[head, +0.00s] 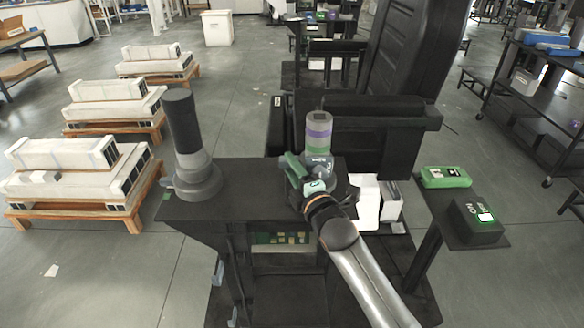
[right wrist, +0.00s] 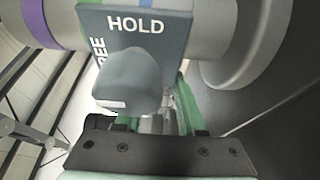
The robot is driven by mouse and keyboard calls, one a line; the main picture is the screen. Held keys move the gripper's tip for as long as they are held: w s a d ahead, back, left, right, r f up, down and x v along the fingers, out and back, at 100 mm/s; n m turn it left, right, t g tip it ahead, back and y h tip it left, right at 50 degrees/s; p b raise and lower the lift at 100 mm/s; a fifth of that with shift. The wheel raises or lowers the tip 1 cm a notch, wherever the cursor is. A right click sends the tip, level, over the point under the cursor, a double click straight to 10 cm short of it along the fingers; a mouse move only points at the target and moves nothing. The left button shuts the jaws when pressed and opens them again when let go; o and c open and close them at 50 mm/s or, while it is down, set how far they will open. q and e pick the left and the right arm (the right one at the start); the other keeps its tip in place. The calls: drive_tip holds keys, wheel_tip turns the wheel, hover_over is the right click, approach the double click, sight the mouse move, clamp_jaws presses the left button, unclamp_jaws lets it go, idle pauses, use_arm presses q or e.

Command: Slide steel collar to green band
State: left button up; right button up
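The right column (head: 319,118) stands on a dark bench and carries a purple band (head: 319,131) and a green band (head: 317,149). Below the green band sits the steel collar (head: 309,160), with a dark plate lettered HOLD and FREE (right wrist: 172,40) in the right wrist view. A grey rounded knob (right wrist: 130,75) stands out from the plate. My right gripper (head: 302,170) is at the collar, its green fingers (right wrist: 158,115) apart near the knob. I see a gap between the knob and one finger; the other finger is partly hidden. My left gripper is not in view.
A dark second column (head: 180,120) with a grey base stands at the bench's left end. A side shelf at the right holds a green box (head: 445,177) and a black box (head: 473,219). A large black machine part (head: 410,50) rises behind the right column.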

clamp_jaws()
idle(1.0)
